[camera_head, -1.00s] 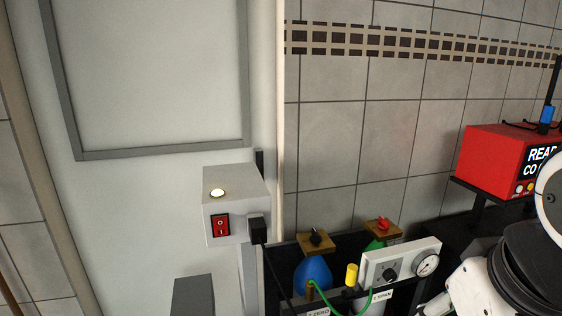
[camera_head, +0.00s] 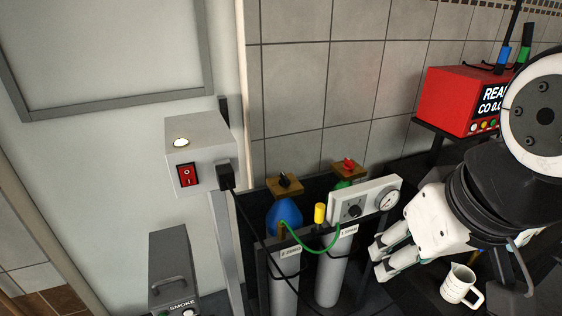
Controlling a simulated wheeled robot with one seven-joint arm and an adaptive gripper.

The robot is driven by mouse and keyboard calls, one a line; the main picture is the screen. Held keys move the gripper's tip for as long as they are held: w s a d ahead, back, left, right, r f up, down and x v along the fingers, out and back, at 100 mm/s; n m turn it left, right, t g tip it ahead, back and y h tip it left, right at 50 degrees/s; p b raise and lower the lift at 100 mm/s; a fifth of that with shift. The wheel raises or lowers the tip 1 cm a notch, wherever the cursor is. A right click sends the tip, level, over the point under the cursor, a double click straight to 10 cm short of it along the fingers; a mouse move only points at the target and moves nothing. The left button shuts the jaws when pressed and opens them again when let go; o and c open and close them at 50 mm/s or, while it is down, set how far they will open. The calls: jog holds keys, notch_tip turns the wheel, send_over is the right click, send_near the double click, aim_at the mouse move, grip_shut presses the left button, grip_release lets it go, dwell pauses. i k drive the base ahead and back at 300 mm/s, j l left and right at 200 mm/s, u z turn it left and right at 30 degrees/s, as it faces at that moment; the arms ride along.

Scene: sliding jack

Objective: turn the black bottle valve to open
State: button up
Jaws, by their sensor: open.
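The black bottle valve (camera_head: 285,181) sits on a brown block on top of the blue-shouldered bottle (camera_head: 284,218), labelled ZERO, in a dark rack. A red valve (camera_head: 348,164) sits on a similar block on the green-shouldered bottle (camera_head: 343,184) to its right, labelled SPAN. My gripper (camera_head: 380,261) is open and empty, at the right of the rack and lower than both valves. It is well apart from the black valve. The valve's exact turn position is too small to tell.
A white switch box (camera_head: 201,150) is left, a red analyser (camera_head: 458,98) right, a white mug (camera_head: 461,285) below my arm.

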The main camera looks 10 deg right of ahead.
aim_at(285, 181)
jog(key=i+l, duration=0.15)
jog(key=i, duration=0.25)
jog(key=i+l, duration=0.15)
jog(key=i, duration=0.25)
jog(key=i+l, duration=0.15)
jog(key=i, duration=0.25)
